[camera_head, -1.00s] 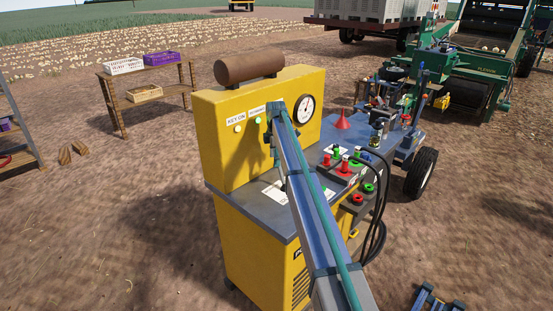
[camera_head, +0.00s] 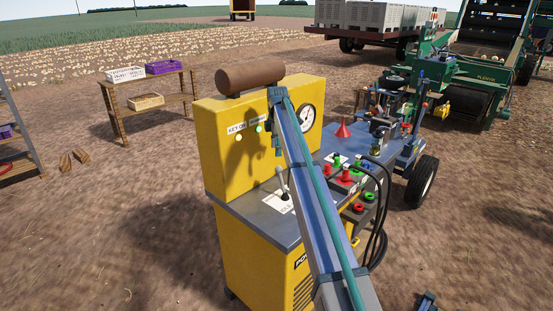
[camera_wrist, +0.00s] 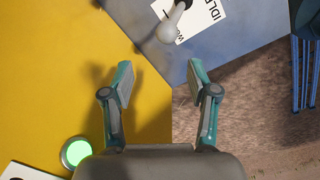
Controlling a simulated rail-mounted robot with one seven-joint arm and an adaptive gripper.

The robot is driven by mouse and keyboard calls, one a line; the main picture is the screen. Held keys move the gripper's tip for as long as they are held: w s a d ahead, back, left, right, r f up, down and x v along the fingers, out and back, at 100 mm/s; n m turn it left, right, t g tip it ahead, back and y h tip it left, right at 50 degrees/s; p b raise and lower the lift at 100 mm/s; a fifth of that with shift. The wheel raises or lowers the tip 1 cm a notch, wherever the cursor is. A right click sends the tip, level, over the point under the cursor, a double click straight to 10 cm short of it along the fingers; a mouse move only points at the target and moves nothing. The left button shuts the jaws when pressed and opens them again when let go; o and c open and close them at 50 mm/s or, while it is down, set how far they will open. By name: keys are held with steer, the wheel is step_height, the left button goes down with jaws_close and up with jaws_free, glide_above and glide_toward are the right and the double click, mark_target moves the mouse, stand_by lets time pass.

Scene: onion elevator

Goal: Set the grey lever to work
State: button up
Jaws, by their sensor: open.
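The grey lever (camera_head: 283,184) stands on the grey-blue top of the yellow power unit, with a pale rounded knob. In the wrist view the lever (camera_wrist: 171,27) shows at the top, its shaft rising from a white label (camera_wrist: 205,18) with the words IDLE and WORK. I cannot tell which word it is set to. My gripper (camera_wrist: 160,75) is open and empty, its two teal-grey fingers apart from the lever. In the head view my gripper (camera_head: 277,144) is above the lever, in front of the yellow panel, its fingers partly hidden by my arm.
Red and green knobs (camera_head: 345,173), black hoses (camera_head: 384,215) and a red funnel (camera_head: 343,130) stand to the right.

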steer(key=shift+s+r, duration=0.1)
steer(key=shift+r, duration=1.25)
